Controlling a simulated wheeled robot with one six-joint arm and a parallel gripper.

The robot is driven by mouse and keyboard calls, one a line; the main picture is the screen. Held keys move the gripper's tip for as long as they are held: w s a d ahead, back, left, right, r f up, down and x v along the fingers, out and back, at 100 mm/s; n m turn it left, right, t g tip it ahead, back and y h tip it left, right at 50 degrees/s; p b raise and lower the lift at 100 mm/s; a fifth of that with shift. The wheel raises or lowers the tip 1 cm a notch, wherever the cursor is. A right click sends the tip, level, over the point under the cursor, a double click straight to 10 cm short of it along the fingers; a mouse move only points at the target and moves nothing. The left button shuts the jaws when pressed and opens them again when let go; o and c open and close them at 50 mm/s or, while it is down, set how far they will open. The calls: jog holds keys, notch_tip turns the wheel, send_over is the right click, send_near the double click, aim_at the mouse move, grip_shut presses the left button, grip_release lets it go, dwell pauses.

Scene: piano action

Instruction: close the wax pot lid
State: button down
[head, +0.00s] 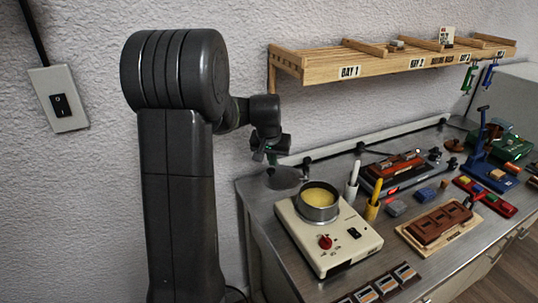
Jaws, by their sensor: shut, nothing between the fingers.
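The wax pot (318,212) is a round metal pot with yellow wax (318,198) showing inside, so it stands open. It sits on a cream heater base (340,240) with a red knob. A dark grey disc (285,178), which looks like the lid, is at the back left of the pot. I cannot tell its exact tilt or how it joins the pot. My gripper (271,160) is shut and empty, just above and left of the disc. It is small and dark here, and I cannot tell whether it touches the disc.
Two upright tools in white (351,188) and yellow (372,205) holders stand right of the pot. A brown block on a wooden board (437,224) and several small parts fill the bench's right side. A wooden shelf (390,66) hangs above. A strip of blocks (384,284) lies in front.

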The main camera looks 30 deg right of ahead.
jog(key=shift+s+a, duration=0.2)
jog(key=shift+s, duration=0.1)
jog(key=shift+f, duration=0.1)
jog(key=shift+a, duration=0.1)
